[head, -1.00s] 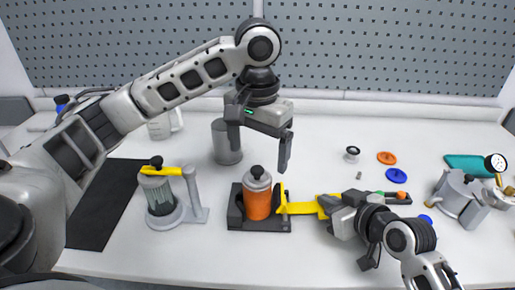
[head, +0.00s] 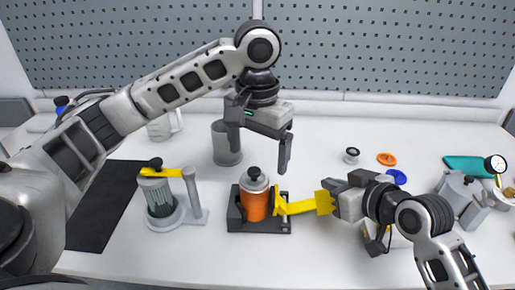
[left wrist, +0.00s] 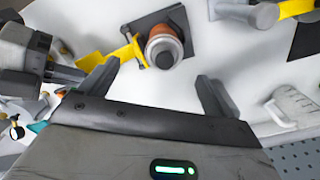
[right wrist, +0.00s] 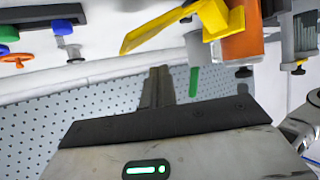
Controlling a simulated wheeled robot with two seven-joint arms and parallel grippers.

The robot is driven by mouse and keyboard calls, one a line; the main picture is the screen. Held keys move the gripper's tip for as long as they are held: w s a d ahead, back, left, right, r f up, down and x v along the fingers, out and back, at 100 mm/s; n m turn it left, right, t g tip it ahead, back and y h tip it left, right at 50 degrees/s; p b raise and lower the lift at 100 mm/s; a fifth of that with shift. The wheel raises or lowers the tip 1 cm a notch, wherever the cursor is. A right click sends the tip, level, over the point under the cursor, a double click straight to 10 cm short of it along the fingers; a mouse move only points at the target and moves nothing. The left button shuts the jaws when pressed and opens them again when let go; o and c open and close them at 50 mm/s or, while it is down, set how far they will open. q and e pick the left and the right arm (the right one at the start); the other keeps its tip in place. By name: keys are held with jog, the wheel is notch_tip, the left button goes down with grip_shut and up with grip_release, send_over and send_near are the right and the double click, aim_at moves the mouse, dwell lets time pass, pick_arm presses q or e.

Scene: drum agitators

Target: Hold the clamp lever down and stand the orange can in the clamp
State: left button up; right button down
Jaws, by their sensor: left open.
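The orange can (head: 256,206), with a grey top and black knob, stands upright in the dark clamp (head: 237,221). It also shows in the left wrist view (left wrist: 160,35). The yellow clamp lever (head: 302,207) reaches right from beside the can; in the right wrist view the lever (right wrist: 152,31) is apart from my fingers. My left gripper (head: 258,150) is open and empty above and behind the can. My right gripper (head: 332,185) is near the lever's wide end; its fingers (right wrist: 159,86) look together with nothing between them.
A clear canister with a yellow arm (head: 160,195) stands on a grey stand left of the clamp. A grey cylinder (head: 226,145) stands behind. Orange (head: 386,159) and blue discs (head: 396,176) and a metal pot with a gauge (head: 460,195) are at right.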

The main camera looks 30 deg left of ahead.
jog(key=shift+r, duration=1.8)
jog(key=shift+s, duration=0.1)
